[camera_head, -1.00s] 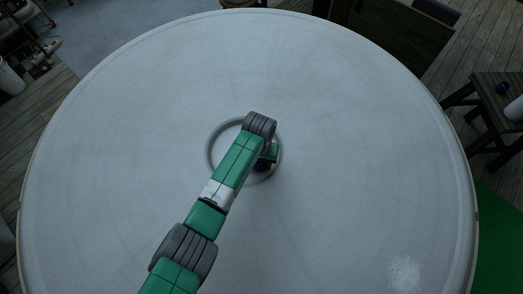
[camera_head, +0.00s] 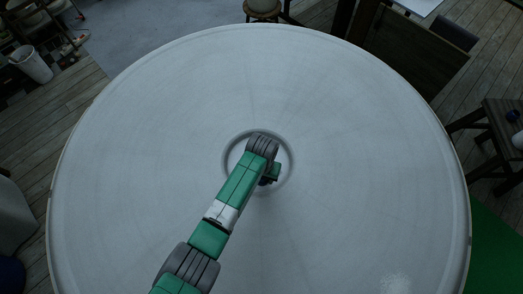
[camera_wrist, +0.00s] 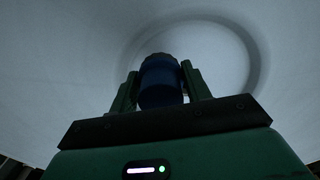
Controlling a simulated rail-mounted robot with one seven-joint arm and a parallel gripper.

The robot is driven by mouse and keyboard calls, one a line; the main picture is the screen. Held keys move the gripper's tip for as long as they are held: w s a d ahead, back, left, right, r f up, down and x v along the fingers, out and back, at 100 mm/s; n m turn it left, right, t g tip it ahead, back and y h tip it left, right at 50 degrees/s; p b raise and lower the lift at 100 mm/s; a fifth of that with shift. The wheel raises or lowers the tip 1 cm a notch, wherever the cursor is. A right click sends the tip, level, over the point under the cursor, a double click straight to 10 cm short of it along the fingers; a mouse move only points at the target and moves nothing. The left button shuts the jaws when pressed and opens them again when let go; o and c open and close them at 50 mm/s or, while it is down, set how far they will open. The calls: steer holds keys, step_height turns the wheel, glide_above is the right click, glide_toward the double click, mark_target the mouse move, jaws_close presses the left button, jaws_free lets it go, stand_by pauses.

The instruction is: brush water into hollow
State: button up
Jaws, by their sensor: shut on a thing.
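The hollow (camera_head: 287,166) is a round ring-edged recess at the middle of a large pale plaster disc (camera_head: 150,170). It also shows in the wrist view (camera_wrist: 215,60), behind the gripper. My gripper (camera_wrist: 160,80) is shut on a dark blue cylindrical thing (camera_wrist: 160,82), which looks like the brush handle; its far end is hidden. In the head view my arm reaches up from the bottom to the hollow, and my gripper (camera_head: 270,178) lies over its lower right part, mostly hidden by the wrist. I cannot tell whether the held thing touches the plaster. No water can be made out.
A white bin (camera_head: 32,65) stands at upper left.

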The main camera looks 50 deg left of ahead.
steer(key=shift+r+p, duration=1.45)
steer(key=shift+r, duration=0.35)
